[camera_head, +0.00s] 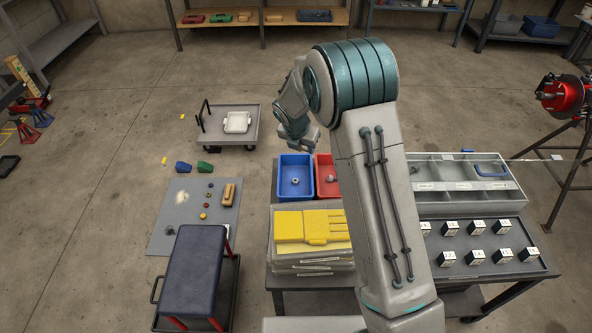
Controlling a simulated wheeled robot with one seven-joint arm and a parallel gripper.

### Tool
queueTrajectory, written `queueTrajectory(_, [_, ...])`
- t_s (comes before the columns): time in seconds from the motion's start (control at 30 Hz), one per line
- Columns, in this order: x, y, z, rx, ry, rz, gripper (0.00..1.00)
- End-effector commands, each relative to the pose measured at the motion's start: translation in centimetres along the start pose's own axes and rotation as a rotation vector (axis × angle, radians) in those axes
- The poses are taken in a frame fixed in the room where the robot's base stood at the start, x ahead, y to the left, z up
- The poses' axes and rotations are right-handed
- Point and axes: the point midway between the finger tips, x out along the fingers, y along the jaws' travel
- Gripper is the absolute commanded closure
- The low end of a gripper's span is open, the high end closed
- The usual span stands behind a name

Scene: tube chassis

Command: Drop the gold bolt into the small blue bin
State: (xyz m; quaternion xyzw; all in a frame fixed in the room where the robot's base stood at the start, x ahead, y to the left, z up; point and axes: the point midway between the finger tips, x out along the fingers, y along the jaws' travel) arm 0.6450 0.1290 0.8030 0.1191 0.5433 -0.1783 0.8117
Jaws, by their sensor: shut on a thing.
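The small blue bin (282,194) stands on the table in the middle of the view, left of a red bin (323,186). A small greyish metal part (295,181) lies inside the blue bin. My gripper (311,147) is above the far edge of the bins, pointing down. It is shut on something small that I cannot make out. I cannot pick out the gold bolt anywhere with certainty. My arm hides part of the red bin and the table behind it.
A grey divided tray (430,205) and several small labelled boxes (475,257) are to the right. A cart (246,139) with a white container and a floor mat (172,232) with small parts are left.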

Motion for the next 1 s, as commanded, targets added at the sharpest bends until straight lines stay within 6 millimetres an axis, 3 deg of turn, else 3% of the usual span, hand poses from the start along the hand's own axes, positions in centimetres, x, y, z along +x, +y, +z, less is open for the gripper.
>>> queueTrajectory(0.6, [5.4, -0.1, -2.2, 0.001, 0.001, -0.001, 0.81])
queueTrajectory(0.93, [5.5, 0.0, -2.3, 0.000, 0.000, 0.000, 0.81])
queueTrajectory(0.97, [5.5, 0.0, -2.3, 0.000, 0.000, 0.000, 0.58])
queueTrajectory(1.0, [5.5, 0.0, -2.3, 0.000, 0.000, 0.000, 0.46])
